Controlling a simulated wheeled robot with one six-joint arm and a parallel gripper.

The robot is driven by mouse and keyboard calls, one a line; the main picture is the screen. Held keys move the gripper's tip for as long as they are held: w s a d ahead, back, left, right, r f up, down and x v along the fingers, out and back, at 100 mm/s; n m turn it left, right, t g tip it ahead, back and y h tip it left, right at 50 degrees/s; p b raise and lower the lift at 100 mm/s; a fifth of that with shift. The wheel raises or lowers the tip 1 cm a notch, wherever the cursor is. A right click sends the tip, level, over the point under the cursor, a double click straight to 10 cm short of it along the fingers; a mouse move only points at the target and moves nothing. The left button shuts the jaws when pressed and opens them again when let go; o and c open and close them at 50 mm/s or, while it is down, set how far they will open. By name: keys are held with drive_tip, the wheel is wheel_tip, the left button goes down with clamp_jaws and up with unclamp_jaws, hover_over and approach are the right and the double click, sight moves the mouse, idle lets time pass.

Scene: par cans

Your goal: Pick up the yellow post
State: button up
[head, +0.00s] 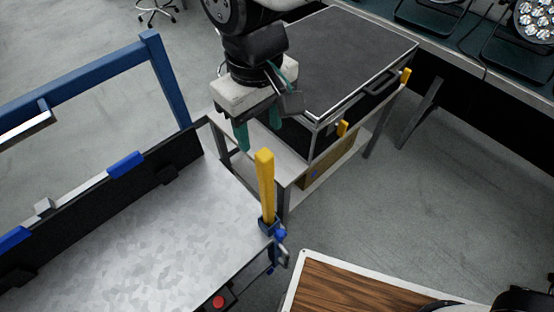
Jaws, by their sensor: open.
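The yellow post (266,186) stands upright in a dark blue holder (269,226) at the right corner of the grey-topped bench. My gripper (260,136) hangs above and just behind the post in the picture, with teal fingers pointing down. It is open, with nothing seen between the fingers. The fingers appear apart from the post, though the exact depth gap is hard to tell. The post's lower end is hidden inside the holder.
The grey bench (150,235) has a blue frame (165,80) at its back. A black case (340,60) stands on a cart behind the post. A wood-topped board (350,285) is at the bottom right. Par cans (535,20) sit at the top right. Open floor (460,190) lies right.

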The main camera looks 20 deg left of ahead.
sight(264, 154)
drive_tip(key=f, duration=0.4)
drive_tip(key=s+f, duration=0.1)
drive_tip(key=f, duration=0.1)
drive_tip(key=shift+d+f, duration=0.3)
drive_tip(key=shift+d, duration=0.1)
drive_tip(key=shift+w+f, duration=0.1)
drive_tip(key=shift+f, duration=0.4)
drive_tip(key=c, duration=1)
